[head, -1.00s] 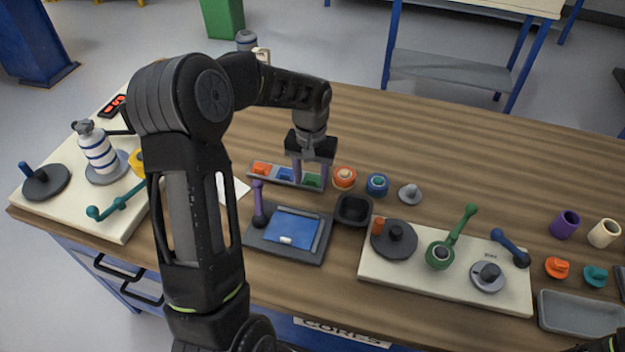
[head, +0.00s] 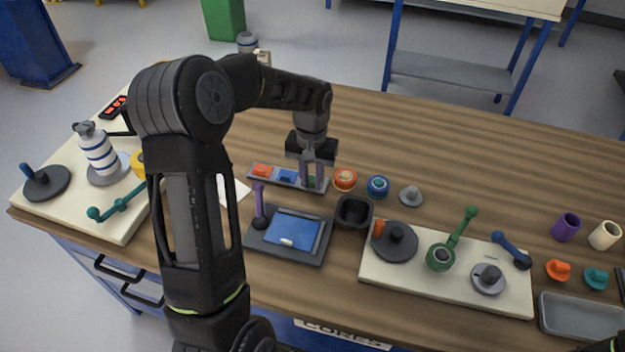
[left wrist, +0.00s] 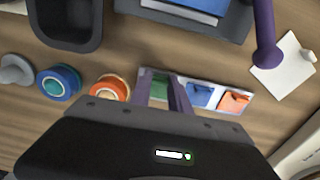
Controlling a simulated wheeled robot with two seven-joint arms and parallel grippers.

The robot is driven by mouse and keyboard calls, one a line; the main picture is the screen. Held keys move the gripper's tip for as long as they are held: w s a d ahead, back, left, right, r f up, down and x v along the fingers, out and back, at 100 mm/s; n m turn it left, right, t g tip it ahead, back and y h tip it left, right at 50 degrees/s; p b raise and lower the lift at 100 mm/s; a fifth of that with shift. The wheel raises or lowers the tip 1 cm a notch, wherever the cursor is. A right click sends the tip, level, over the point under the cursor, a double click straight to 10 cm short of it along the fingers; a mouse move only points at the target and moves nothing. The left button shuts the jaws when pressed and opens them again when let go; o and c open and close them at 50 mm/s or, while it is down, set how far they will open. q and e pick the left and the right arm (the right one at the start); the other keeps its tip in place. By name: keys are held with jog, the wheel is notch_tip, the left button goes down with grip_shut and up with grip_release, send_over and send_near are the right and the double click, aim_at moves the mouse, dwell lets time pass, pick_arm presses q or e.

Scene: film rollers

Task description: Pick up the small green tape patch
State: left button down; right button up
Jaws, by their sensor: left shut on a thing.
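The small green tape patch (left wrist: 159,88) lies at one end of a narrow grey tray (head: 289,184), beside a blue patch (head: 288,176) and an orange patch (head: 262,170). My left gripper (head: 314,187) points down at the green end of the tray. Its purple-grey fingers are close together and shut on the green patch, which they partly hide. In the left wrist view the fingers (left wrist: 161,104) stand around the green patch, still at the tray.
Orange (head: 345,179) and blue (head: 377,186) tape rolls stand just right of the tray. A black bin (head: 353,211) and a dark plate with a blue panel (head: 292,232) are in front. The table behind the tray is clear.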

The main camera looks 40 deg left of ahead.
aim_at(312, 182)
pick_arm(q)
notch_tip(312, 182, up, 10)
jog(key=shift+b, duration=0.4)
pick_arm(e)
jog(key=shift+f, duration=0.4)
jog(key=shift+r, duration=0.1)
